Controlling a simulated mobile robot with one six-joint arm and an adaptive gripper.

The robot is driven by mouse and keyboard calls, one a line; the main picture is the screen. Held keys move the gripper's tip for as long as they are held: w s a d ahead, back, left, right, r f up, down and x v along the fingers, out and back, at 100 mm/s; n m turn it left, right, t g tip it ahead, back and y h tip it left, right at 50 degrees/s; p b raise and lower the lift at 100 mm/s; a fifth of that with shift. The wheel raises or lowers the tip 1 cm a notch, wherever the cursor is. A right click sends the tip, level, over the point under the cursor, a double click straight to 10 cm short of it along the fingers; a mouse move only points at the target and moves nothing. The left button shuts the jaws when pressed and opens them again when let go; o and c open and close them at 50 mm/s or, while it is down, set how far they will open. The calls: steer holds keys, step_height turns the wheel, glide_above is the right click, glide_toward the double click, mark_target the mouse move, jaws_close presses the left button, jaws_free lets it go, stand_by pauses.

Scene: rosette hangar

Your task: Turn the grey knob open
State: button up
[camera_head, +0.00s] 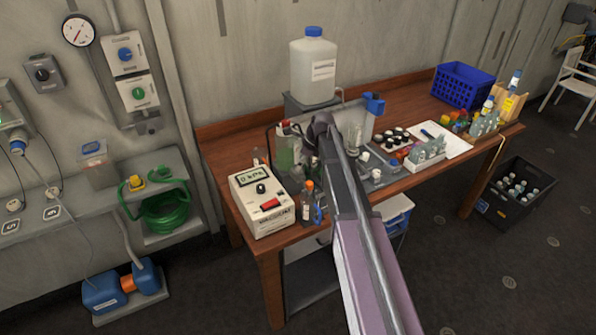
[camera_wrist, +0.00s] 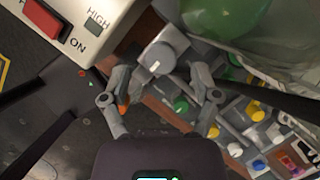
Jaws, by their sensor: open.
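A grey knob (camera_wrist: 158,60) with a pale mark on its face shows in the wrist view, joined to grey parts beside the green vessel. My gripper (camera_wrist: 161,80) is open, one finger on each side of the knob; whether either finger touches it I cannot tell. In the head view my arm reaches over the bench, and its end hides the knob and most of the gripper. The knob's turned position is not clear.
A white meter box (camera_head: 262,202) with a red switch stands left of my arm, close to the gripper. A green vessel (camera_wrist: 222,14) is just beyond the knob. Small bottles and coloured caps crowd the right.

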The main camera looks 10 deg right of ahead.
steer(key=shift+b+x, duration=0.75)
steer(key=shift+x, duration=0.35)
jaws_close()
